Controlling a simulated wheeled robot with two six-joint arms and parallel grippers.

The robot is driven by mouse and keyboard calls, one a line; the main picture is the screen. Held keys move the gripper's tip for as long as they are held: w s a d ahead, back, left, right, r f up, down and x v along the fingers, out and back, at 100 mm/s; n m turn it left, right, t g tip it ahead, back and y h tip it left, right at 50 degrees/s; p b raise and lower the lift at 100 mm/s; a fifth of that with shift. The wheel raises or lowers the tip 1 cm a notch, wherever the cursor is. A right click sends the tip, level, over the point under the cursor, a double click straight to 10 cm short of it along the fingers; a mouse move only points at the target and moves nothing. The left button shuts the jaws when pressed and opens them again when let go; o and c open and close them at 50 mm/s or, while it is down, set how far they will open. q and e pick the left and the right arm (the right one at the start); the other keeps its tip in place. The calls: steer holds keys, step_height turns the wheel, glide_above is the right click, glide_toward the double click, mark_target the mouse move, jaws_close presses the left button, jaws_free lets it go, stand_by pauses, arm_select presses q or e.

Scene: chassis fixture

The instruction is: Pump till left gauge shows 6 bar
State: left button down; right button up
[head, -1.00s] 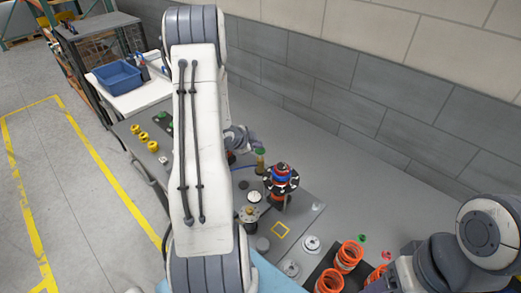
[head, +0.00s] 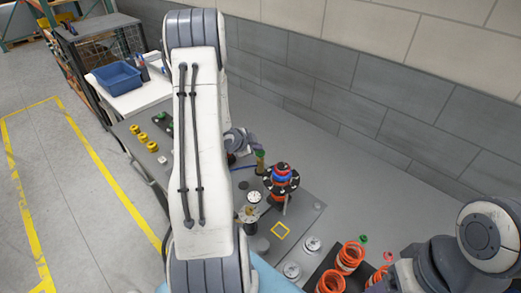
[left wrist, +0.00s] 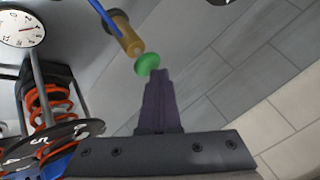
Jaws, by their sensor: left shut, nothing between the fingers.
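The pump is a brass cylinder (head: 260,165) with a green knob (head: 259,153) on top and a blue hose. In the left wrist view the green knob (left wrist: 147,64) and brass body (left wrist: 130,42) are right by my fingertips. My left gripper (left wrist: 158,75) is shut and empty, its tips close to the knob; I cannot tell whether they touch. A white dial gauge (head: 254,197) stands on the bench and shows in the left wrist view (left wrist: 22,28), partly cut off; its reading is too small to tell. My right gripper is not in view.
A black disc with a red and blue stack (head: 281,176) stands just right of the pump. Orange springs (head: 350,256) stand on a dark mat at front right. Yellow knobs (head: 143,138) and a blue bin (head: 117,75) lie left. A block wall runs behind the bench.

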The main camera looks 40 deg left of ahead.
mark_target(257, 153)
arm_select(q)
steer(key=shift+f+b, duration=0.4)
steer(key=shift+f, duration=0.1)
stand_by(0.5)
steer(key=shift+r+p, duration=1.5)
steer(key=shift+r, duration=0.2)
steer(key=shift+r, duration=0.1)
step_height(257, 153, up, 5)
steer(key=p, duration=0.4)
